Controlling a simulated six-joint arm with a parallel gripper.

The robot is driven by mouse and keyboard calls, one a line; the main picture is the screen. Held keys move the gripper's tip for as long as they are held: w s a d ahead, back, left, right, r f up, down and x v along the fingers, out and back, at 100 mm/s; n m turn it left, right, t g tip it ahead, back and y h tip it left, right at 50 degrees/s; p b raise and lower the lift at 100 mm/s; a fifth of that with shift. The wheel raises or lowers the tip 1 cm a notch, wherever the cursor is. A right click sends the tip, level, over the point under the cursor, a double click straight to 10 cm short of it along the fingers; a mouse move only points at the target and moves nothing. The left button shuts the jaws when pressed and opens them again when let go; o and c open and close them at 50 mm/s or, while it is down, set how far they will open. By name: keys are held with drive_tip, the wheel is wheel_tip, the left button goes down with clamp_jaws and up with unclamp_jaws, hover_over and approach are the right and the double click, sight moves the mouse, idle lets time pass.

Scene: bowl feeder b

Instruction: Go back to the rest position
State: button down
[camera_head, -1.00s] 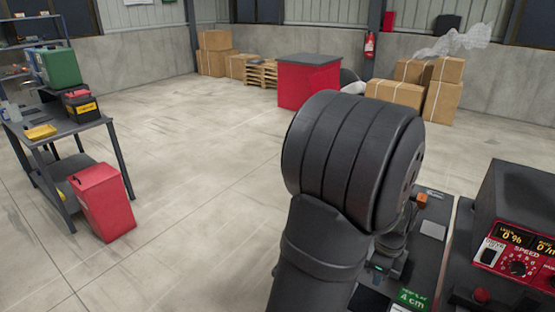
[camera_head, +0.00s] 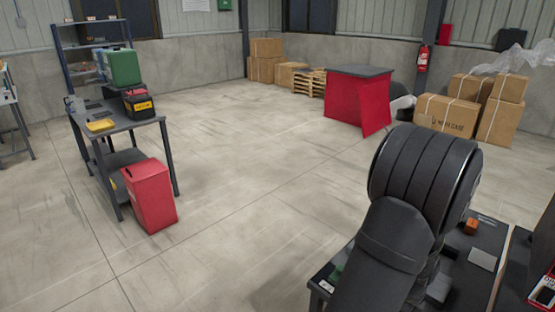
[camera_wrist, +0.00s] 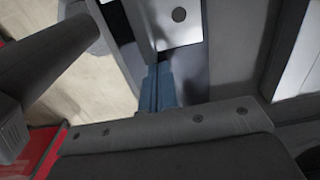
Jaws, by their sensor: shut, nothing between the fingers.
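My gripper (camera_wrist: 154,88) shows in the wrist view as two narrow blue-grey fingers close together, with nothing seen between them. In the head view my dark arm covers the lower right, and the gripper is hidden behind it. The arm is over or beside a dark bench (camera_head: 462,285). A small orange block (camera_head: 470,227) lies on that bench, beside a pale square plate (camera_head: 482,260).
A red control box (camera_head: 544,290) stands at the right edge. A grey worktable (camera_head: 150,125) and a red bin (camera_head: 150,195) stand at left. A red cabinet (camera_head: 357,100) and cartons (camera_head: 446,115) stand at the back. The middle floor is clear.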

drive_tip(key=shift+w+a, duration=0.3)
drive_tip(key=shift+s+d, duration=0.1)
drive_tip(key=shift+s, duration=0.05)
